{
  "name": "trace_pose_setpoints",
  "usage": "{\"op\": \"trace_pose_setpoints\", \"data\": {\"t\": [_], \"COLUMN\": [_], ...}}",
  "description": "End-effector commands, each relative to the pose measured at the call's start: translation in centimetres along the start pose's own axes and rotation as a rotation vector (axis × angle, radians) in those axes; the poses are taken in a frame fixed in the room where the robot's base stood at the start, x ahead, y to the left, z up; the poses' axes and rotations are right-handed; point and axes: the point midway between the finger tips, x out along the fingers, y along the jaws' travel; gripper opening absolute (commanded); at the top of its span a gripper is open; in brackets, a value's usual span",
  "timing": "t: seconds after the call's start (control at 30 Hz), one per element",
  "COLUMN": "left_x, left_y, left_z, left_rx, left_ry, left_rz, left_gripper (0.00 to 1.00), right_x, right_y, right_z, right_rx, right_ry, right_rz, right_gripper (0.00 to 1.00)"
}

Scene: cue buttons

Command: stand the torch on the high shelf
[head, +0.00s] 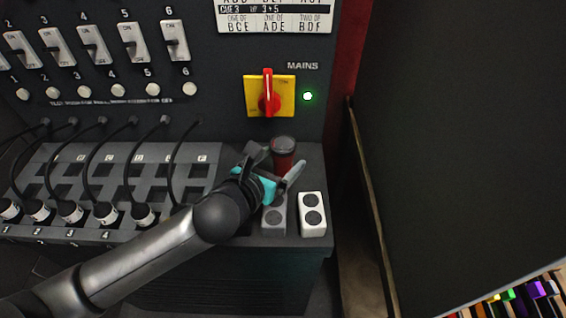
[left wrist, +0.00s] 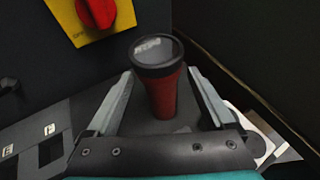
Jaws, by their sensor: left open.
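The torch (head: 284,152) stands upright on the console ledge, below the yellow and red mains switch. It has a red body and a wide black head on top. In the left wrist view the torch (left wrist: 162,88) is between the two open fingers, with a gap visible on each side. My left gripper (head: 277,172) is open at the torch and hides its lower part in the head view. My right gripper is not in view. No high shelf can be made out in these frames.
A grey two-button box (head: 273,220) and a white two-button box (head: 313,214) sit in front of the torch. The mains switch (head: 269,95) is on the panel behind. Cables and plugs (head: 105,212) fill the ledge's left. A dark panel (head: 470,130) stands right.

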Motion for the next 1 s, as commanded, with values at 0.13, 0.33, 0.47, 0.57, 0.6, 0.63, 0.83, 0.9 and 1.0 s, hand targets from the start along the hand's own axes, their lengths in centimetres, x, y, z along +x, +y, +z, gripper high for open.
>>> {"op": "trace_pose_setpoints", "data": {"t": [0.13,0.33,0.47,0.57,0.6,0.63,0.83,0.9,1.0], "left_x": [1.36,1.63,1.61,1.59,1.59,1.59,1.58,1.58,1.58], "left_y": [0.01,-0.01,0.00,0.00,0.00,0.00,0.00,0.00,0.00], "left_z": [-0.03,0.03,0.02,0.01,0.00,0.00,-0.02,-0.02,-0.03], "left_rx": [0.000,0.001,0.000,0.000,0.000,0.000,0.000,0.000,0.000], "left_ry": [0.000,0.000,0.000,0.000,0.000,0.000,0.001,0.001,0.001], "left_rz": [0.000,-0.001,0.000,0.000,0.000,0.000,0.000,0.000,0.000], "left_gripper": [0.87,0.87,0.84,0.73,0.68,0.65,0.42,0.34,0.23], "right_x": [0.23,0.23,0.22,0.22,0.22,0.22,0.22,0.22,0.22], "right_y": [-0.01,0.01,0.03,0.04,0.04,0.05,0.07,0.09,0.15], "right_z": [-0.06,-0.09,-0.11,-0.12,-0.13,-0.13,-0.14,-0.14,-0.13], "right_rx": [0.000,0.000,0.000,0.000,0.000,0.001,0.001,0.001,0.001], "right_ry": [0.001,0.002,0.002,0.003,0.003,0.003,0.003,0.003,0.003], "right_rz": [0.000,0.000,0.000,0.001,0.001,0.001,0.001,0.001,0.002], "right_gripper": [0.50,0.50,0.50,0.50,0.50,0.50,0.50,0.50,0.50]}}
